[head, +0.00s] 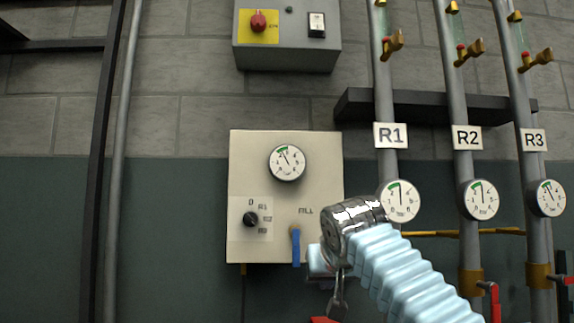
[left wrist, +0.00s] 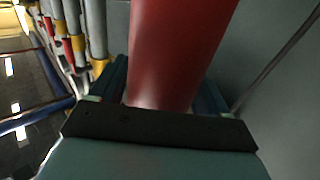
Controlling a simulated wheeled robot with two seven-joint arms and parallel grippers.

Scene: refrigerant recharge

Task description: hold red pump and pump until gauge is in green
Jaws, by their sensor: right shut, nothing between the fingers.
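The red pump (left wrist: 178,50) shows in the left wrist view as a thick red cylinder. My left gripper (left wrist: 163,100) has a finger on each side of it, and both look closed against it. The gauge (head: 287,162) is a white dial on the beige panel in the head view. Its needle points up and slightly left, close to the green arc; it is too small to tell if it is inside.
The beige panel (head: 240,180) has a black selector knob (head: 250,219) and a blue FILL lever (head: 296,247). Pipes marked R1, R2 and R3, with gauges (head: 401,201) and valves, stand at right. A grey box (head: 285,58) with a red knob hangs above.

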